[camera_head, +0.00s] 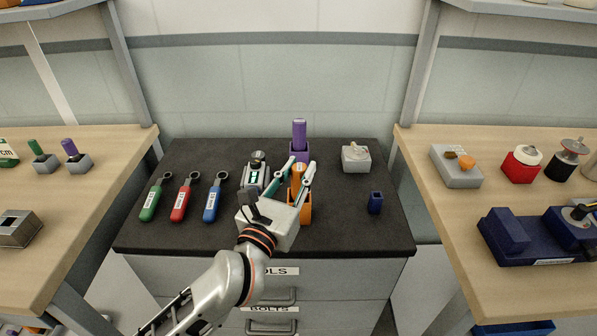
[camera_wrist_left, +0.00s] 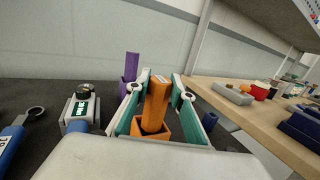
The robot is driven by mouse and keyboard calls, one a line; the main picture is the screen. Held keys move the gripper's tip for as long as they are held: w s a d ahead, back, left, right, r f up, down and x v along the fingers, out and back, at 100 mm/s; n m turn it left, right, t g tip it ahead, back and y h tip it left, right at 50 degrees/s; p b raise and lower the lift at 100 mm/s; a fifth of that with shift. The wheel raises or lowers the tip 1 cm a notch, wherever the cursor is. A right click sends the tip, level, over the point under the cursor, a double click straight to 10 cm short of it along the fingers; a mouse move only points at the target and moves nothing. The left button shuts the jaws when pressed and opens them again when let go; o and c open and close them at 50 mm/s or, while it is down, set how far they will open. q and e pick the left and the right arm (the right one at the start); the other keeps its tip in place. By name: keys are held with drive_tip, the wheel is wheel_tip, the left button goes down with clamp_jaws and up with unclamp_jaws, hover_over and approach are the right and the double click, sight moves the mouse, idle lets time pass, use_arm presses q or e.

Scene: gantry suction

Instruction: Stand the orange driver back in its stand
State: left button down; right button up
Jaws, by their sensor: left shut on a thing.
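The orange driver (camera_head: 297,176) is upright between the fingers of my left gripper (camera_head: 299,168), which is shut on it. In the left wrist view the driver (camera_wrist_left: 157,98) shows between the two green-lined fingers, leaning slightly. The orange stand (camera_head: 306,212) is on the black worktop, partly hidden by my gripper. In the left wrist view the driver's lower end is at the dark opening of the stand (camera_wrist_left: 137,129) and looks to be inside it; how deep I cannot tell. My right gripper is not in view.
A purple driver stands in its purple stand (camera_head: 299,149) just behind. A grey labelled device (camera_head: 255,176) is to the left, beyond it blue (camera_head: 213,200), red (camera_head: 182,200) and green (camera_head: 151,202) tools. A small navy stand (camera_head: 375,202) and a grey box (camera_head: 356,159) are at right.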

use_arm(q)
drive_tip(key=shift+r, duration=0.2)
drive_tip(key=shift+f, duration=0.3)
drive_tip(key=c, duration=1.8)
unclamp_jaws()
drive_tip(key=shift+o, duration=0.2)
drive_tip(key=shift+r, duration=0.1)
